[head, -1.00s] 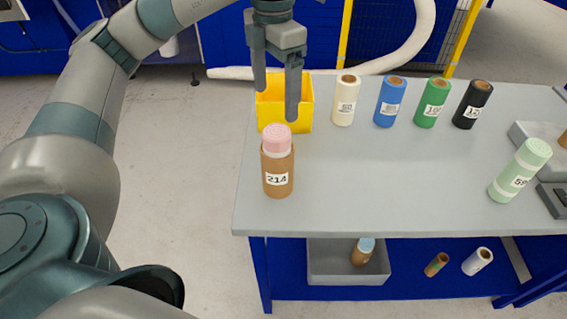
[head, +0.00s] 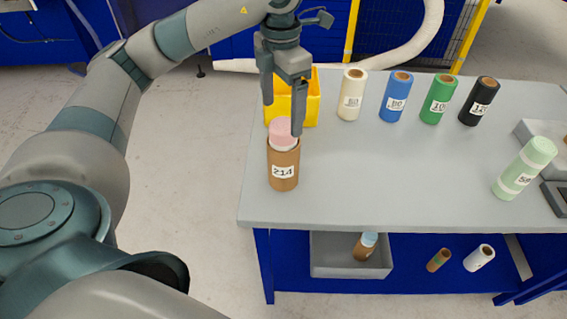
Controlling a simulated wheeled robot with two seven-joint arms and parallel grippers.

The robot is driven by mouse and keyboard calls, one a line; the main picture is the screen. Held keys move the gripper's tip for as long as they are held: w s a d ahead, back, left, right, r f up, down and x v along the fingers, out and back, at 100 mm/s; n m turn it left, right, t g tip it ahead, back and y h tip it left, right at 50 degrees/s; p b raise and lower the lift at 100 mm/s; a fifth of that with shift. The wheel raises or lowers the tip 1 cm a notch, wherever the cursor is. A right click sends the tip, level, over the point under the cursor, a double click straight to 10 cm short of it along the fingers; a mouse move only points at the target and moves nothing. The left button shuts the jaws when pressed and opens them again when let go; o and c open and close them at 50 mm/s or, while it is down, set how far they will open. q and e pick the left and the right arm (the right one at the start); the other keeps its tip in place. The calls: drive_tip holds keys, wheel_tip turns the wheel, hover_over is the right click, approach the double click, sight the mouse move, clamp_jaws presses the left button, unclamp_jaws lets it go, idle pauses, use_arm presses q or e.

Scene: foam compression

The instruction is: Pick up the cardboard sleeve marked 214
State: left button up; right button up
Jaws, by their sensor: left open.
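The brown cardboard sleeve marked 214 (head: 283,172) stands upright on the near left part of the grey table. A pink foam cylinder (head: 283,132) sticks out of its top. My left gripper (head: 283,118) is open and empty, pointing down above and slightly behind the sleeve. Its right finger overlaps the edge of the pink foam in the picture, and I cannot tell whether they touch. My right gripper is not in view.
A yellow bin (head: 309,105) stands behind the sleeve. White (head: 352,97), blue (head: 396,98), green (head: 439,101) and black (head: 479,103) rolls stand along the back. A pale green cylinder (head: 524,168) stands at right. The grey table (head: 400,175) is clear in the middle. A grey tray (head: 335,262) sits below.

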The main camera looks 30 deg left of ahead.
sight(282, 124)
use_arm(q)
drive_tip(key=shift+f+p, duration=0.75)
drive_tip(key=shift+f, duration=2.65)
drive_tip(key=shift+s+d+f+p, duration=0.1)
drive_tip(key=shift+s+f+p, duration=0.05)
drive_tip(key=shift+f+p, duration=0.35)
drive_tip(key=shift+s+d+f+p, duration=0.1)
drive_tip(key=shift+f+p, duration=0.3)
drive_tip(key=shift+p, duration=0.05)
wheel_tip(282, 124, down, 2)
drive_tip(key=shift+d+p, duration=0.1)
drive_tip(key=shift+p, duration=0.45)
drive_tip(key=shift+f, duration=0.7)
drive_tip(key=shift+c, duration=0.6)
